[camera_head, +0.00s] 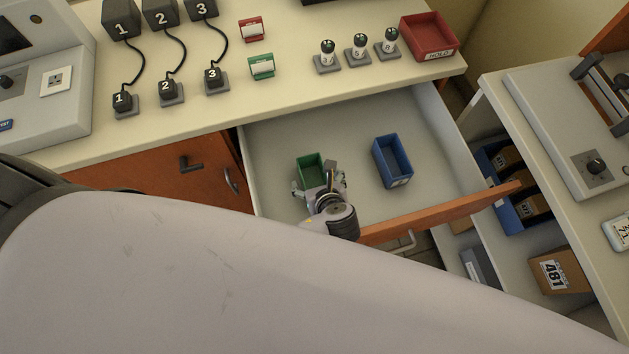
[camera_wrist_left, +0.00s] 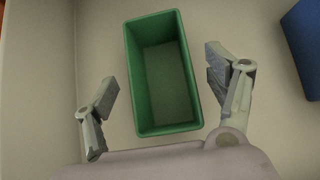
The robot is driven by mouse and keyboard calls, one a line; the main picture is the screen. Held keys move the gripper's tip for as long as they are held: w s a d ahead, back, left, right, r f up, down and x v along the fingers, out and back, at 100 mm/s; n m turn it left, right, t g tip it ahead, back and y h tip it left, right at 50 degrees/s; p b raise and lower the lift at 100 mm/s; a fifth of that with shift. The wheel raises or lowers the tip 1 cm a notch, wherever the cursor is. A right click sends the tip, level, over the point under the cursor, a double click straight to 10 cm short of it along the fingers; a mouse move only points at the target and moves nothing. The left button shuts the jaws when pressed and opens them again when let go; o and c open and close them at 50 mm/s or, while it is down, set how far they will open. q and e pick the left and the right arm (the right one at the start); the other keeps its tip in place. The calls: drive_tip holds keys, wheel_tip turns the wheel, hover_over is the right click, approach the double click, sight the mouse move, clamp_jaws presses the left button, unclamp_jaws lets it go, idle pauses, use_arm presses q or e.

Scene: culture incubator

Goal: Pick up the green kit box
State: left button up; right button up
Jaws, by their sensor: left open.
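The green kit box (camera_head: 310,168) is an open, empty-looking bin in the pulled-out drawer, left of the blue bin. In the left wrist view the green box (camera_wrist_left: 135,75) lies between and ahead of my open fingers. My left gripper (camera_head: 320,186) is over the drawer at the near end of the box, which it partly hides. In the left wrist view my left gripper (camera_wrist_left: 162,84) has its fingers spread wide on either side of the box, with gaps to its walls. Contact is not visible. My right gripper is not in view.
A blue bin (camera_head: 393,162) stands to the right in the same drawer (camera_head: 280,127). The orange drawer front (camera_head: 445,217) is at the near side. The bench top above holds chargers, a red and a green holder, several small vials and a red tray (camera_head: 428,36).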

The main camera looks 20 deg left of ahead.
sight(314, 182)
use_arm(q)
drive_tip(key=x, duration=0.2)
drive_tip(key=shift+w+a+f, duration=0.1)
drive_tip(key=shift+w+f, duration=0.1)
drive_tip(key=shift+c, duration=0.5)
drive_tip(key=c, duration=1.2)
